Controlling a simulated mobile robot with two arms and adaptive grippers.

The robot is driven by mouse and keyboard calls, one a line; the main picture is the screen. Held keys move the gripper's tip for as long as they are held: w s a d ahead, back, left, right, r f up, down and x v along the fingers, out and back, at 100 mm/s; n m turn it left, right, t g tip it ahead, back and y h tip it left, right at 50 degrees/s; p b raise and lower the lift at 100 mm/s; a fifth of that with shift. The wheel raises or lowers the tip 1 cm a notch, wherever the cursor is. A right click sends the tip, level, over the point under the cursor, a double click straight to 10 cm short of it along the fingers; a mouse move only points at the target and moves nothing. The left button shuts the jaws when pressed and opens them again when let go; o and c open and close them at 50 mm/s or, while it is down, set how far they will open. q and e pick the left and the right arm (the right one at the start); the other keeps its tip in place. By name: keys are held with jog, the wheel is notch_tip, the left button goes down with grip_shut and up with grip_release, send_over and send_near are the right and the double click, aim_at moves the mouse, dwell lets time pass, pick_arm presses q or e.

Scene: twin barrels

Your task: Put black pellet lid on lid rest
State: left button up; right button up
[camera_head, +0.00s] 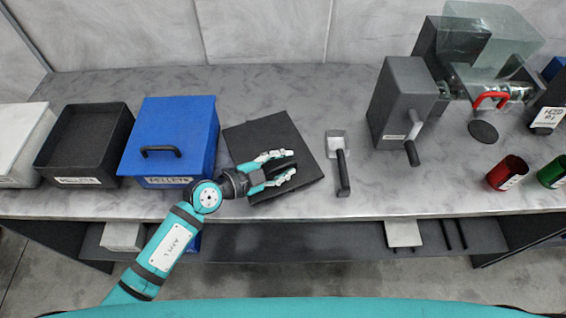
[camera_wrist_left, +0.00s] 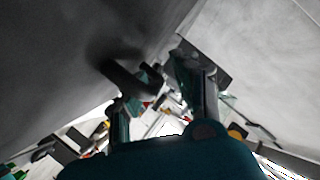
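The black lid (camera_head: 262,132) is a dark square plate on the table, right of the blue bin. I cannot tell whether a separate lid rest lies under it. My left gripper (camera_head: 291,164) is over the lid's lower right part, its fingers spread apart and pointing right. In the left wrist view a dark handle (camera_wrist_left: 128,80) stands out from the grey surface, close to the left finger of my gripper (camera_wrist_left: 168,72). I see no firm grip on it. The open black bin (camera_head: 85,135) stands at the left, without a lid. My right gripper is out of view.
A blue bin (camera_head: 180,115) with its lid on stands just left of the black lid. A tool with a dark handle (camera_head: 342,165) lies to the right. A grey machine (camera_head: 400,100) and red (camera_head: 507,173) and green (camera_head: 553,171) cups are farther right.

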pick_arm(q)
jog(key=shift+s+d+r, duration=0.1)
jog(key=shift+r, duration=0.15)
jog(key=v, duration=1.1)
jog(key=shift+a, duration=0.2)
jog(key=shift+s+a+r, duration=0.15)
jog(key=shift+s+a, duration=0.1)
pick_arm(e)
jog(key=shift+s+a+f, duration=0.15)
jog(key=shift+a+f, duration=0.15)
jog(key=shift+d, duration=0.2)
